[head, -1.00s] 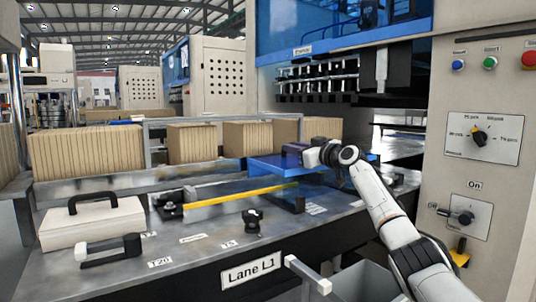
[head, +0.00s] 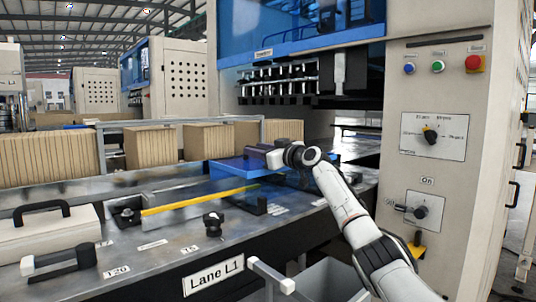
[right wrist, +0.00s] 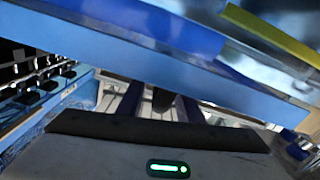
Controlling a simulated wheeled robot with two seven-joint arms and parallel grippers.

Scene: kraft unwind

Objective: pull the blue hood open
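A low blue hood (head: 232,168) with see-through sides sits at the right end of the metal lane table, below the machine opening. In the right wrist view, a blue surface (right wrist: 120,50) runs slantwise across the top, close to the gripper. My right gripper (head: 263,152) is at the hood's top in the head view, partly covering it. In the right wrist view its two dark fingers (right wrist: 158,108) stand apart, with a small dark rounded thing between them. Whether they touch the hood is unclear. My left gripper is not in view.
A yellow-edged clear guard (head: 195,202) and a black knob (head: 213,223) are on the table left of my arm. A control panel (head: 432,136) with buttons and dials stands right. A blue machine cover (head: 300,25) is above. A grey bin (head: 328,280) is below.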

